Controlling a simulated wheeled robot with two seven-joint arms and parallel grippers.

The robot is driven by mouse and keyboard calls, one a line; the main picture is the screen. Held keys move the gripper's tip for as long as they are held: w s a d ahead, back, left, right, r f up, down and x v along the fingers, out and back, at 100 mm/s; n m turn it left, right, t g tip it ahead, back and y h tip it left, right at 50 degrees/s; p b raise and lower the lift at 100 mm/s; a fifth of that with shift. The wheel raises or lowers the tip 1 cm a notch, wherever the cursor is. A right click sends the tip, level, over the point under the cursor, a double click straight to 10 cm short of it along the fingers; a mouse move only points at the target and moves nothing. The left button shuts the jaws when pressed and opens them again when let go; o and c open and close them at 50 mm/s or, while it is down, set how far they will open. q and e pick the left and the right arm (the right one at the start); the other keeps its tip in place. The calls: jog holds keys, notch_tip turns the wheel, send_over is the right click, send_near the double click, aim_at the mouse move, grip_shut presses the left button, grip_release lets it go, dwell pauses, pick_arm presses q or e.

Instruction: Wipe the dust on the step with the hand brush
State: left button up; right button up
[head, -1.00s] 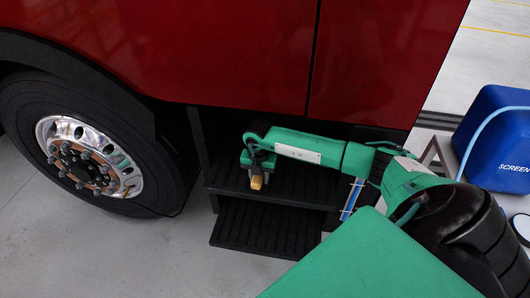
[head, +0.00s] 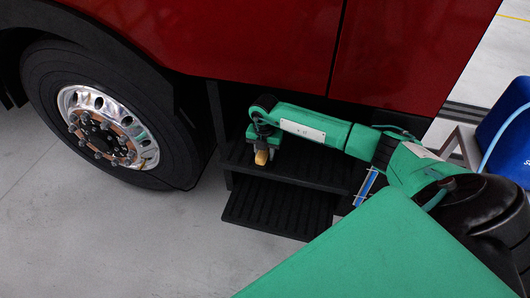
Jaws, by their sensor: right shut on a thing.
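The black truck steps hang under the red cab, an upper step (head: 312,172) and a lower step (head: 280,207). My right gripper (head: 262,146) points down over the left part of the upper step. It is shut on the hand brush (head: 261,157), of which only a small tan part shows below the gripper. I cannot tell whether the brush touches the step. No dust can be made out on the dark treads. My left gripper is not in view.
A large wheel (head: 108,125) with a chrome hub is left of the steps. The red cab (head: 250,40) overhangs them. A blue object (head: 505,130) stands at the right edge. The grey floor (head: 120,240) in front is clear.

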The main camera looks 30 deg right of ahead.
jog(key=shift+r+p, duration=1.85)
jog(key=shift+r, duration=1)
jog(key=shift+r+p, duration=1.1)
jog(key=shift+r, duration=0.4)
jog(key=shift+f, duration=0.1)
